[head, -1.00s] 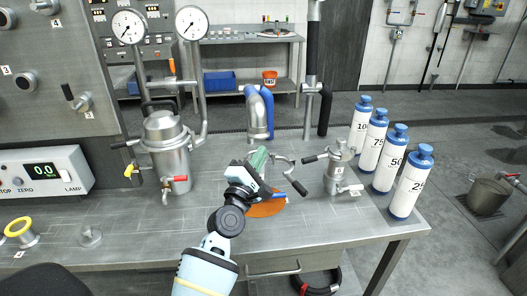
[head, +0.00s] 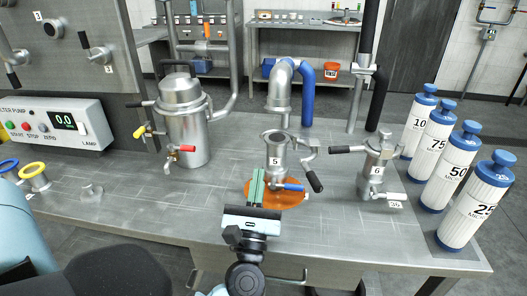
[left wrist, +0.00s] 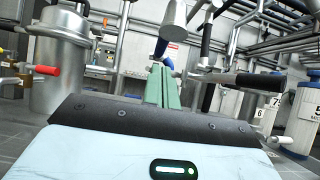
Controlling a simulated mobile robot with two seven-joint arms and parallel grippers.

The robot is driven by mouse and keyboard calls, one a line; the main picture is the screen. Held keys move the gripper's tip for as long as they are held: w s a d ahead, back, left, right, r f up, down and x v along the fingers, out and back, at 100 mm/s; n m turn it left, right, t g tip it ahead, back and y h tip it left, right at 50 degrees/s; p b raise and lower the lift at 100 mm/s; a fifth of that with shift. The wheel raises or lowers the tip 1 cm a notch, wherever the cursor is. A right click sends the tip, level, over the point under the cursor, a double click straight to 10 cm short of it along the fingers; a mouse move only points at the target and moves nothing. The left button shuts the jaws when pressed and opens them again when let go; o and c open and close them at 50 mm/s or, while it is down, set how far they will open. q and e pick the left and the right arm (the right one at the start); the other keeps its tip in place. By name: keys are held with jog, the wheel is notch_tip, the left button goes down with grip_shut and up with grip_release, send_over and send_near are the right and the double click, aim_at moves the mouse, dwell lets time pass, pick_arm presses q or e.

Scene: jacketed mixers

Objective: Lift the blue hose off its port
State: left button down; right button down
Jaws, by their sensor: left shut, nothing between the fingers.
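The blue hose (head: 307,98) hangs down from a grey metal elbow (head: 281,82) at the back of the table. The elbow's lower end meets or passes behind the rim of the steel vessel marked 5 (head: 272,160); I cannot tell which. My left gripper (head: 258,172) has its green fingers together and empty, in front of and beside vessel 5, below the hose. A blue lever (head: 291,188) is just right of the fingers. In the left wrist view the shut fingers (left wrist: 163,70) point up toward a grey tube and a blue part. My right gripper is out of view.
An orange disc (head: 287,201) lies under vessel 5. The vessel marked 6 (head: 376,165) with black handle stands to the right, a large steel pot (head: 183,125) to the left. Several white bottles (head: 454,172) line the right edge.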

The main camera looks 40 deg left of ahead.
pick_arm(q)
jog(key=s+d+r+p+x, duration=0.1)
jog(key=p+x, duration=0.4)
jog(key=x, duration=0.7)
jog(key=shift+r, duration=0.75)
